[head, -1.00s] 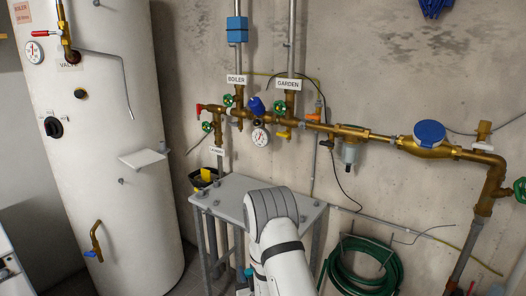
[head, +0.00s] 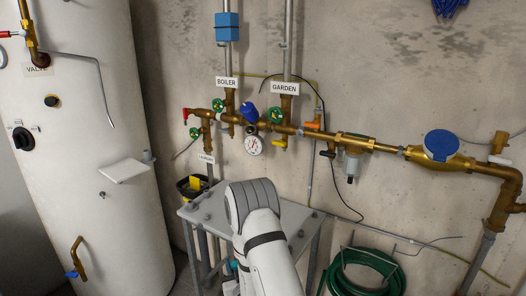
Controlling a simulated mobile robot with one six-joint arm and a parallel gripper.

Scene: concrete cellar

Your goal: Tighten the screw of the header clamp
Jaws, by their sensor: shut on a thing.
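The brass header (head: 318,136) runs across the concrete wall, with valves, a round gauge (head: 253,146) and a blue-capped fitting (head: 250,114). Risers labelled BOILER (head: 227,82) and GARDEN (head: 285,88) go up from it. I cannot make out the header clamp or its screw for certain at this size. My white arm with its grey joint rises in front of the grey table, below the header in the picture. My gripper does not show, and neither does anything in it.
A grey metal table (head: 197,212) stands below the header. A white boiler tank (head: 85,160) with a small shelf (head: 125,166) is at left. A blue-topped meter (head: 440,145) sits on the pipe at right. A coiled green hose (head: 345,272) hangs low on the wall.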

